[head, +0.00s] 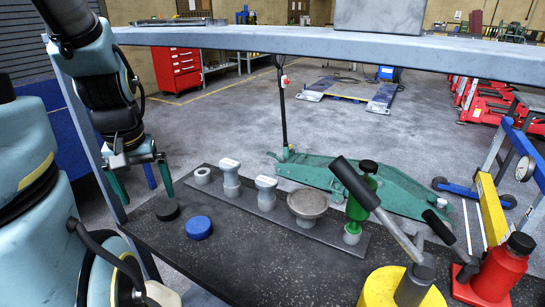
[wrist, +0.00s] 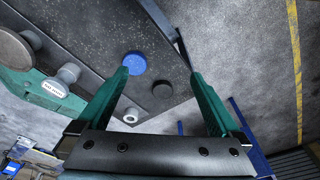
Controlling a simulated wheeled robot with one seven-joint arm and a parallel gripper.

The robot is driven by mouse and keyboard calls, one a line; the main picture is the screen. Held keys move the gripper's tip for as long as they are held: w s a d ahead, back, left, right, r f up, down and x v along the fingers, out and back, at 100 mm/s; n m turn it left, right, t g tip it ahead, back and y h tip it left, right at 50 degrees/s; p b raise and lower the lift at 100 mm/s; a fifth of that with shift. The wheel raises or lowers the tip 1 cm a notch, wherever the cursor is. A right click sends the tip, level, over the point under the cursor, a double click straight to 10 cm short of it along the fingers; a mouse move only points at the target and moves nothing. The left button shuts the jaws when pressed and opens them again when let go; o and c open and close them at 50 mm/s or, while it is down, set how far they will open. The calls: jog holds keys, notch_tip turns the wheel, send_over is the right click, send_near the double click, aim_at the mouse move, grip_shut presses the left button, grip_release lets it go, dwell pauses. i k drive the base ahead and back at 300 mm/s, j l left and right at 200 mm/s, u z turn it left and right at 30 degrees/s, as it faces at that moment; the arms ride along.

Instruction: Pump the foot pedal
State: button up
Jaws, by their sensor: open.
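A green trolley jack (head: 400,192) stands on the floor beyond the dark bench, with a thin upright handle (head: 282,105) at its left end. I cannot make out a separate foot pedal; the handle base (head: 286,153) is small, and bench objects hide part of the jack. My gripper (head: 143,185) hangs at the left, beside the bench end and well left of the jack. It is open and empty, with two teal fingers pointing down. In the wrist view my gripper (wrist: 159,75) is spread, with bench items seen beyond and between the fingers.
A grey beam (head: 300,42) crosses above.

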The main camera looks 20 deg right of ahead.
aim_at(274, 155)
jog(key=u, duration=1.6)
jog(key=i+j+z, duration=0.1)
jog(key=i+z, duration=0.15)
jog(key=i, duration=1.05)
jog(key=i+z, duration=0.35)
jog(key=i, duration=0.15)
jog(key=i+j+z, duration=0.1)
jog(key=i+z, duration=0.2)
jog(key=i, duration=0.25)
jog(key=i+j+z, duration=0.2)
jog(key=i+z, duration=0.15)
jog(key=i+l+z, duration=0.15)
jog(key=i+z, duration=0.25)
jog(key=i+l+z, duration=0.1)
jog(key=i+z, duration=0.15)
jog(key=z, duration=0.2)
jog(key=i+z, duration=0.4)
jog(key=i+j+z, duration=0.15)
jog(key=z, duration=0.3)
jog(key=i+l+z, duration=0.1)
jog(key=i+z, duration=0.15)
jog(key=i, duration=0.4)
jog(key=i+z, duration=0.3)
jog(key=i, duration=0.3)
jog(key=i+j+z, duration=0.25)
jog(key=i, duration=0.4)
jog(key=i+z, duration=0.25)
jog(key=i, duration=0.4)
jog(key=i+z, duration=0.25)
jog(key=i, duration=0.35)
